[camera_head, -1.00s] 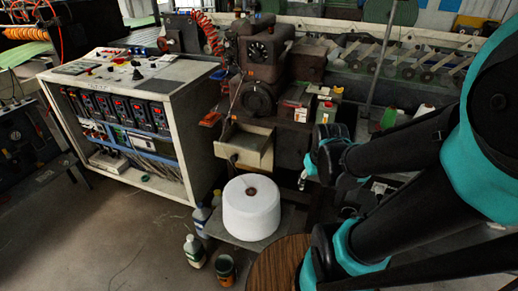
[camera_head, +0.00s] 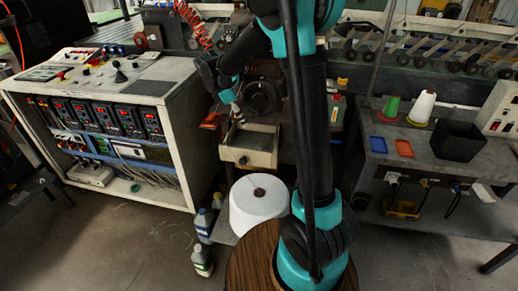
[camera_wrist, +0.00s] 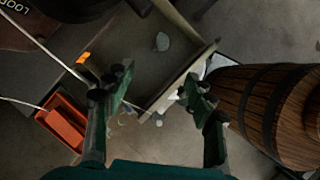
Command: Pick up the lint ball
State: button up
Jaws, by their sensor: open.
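A small pale grey-green clump (camera_wrist: 162,41), which looks like the lint ball, lies inside the open drawer (camera_wrist: 182,82) in the wrist view. My gripper (camera_wrist: 160,78) is open and empty, with its fingers apart over the drawer's near part. The clump shows beyond the fingertips, and neither finger touches it. In the head view my gripper (camera_head: 237,116) hangs just above the open drawer (camera_head: 250,148) under the dark machine. I cannot make out the clump clearly in that view.
The drawer's raised walls stand around the clump. An orange-red bin (camera_wrist: 66,122) is at left in the wrist view. In the head view a white yarn package (camera_head: 258,205) stands below the drawer, a control cabinet (camera_head: 180,125) left, and a grey table (camera_head: 425,160) right.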

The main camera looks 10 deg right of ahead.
send_near(258, 146)
jog(key=x, duration=0.3)
jog(key=shift+w, duration=0.2)
jog(key=shift+s+x, duration=0.15)
jog(key=shift+x, duration=1.35)
jog(key=shift+s+x, duration=0.1)
jog(key=shift+x, duration=1.45)
jog(key=c, duration=0.8)
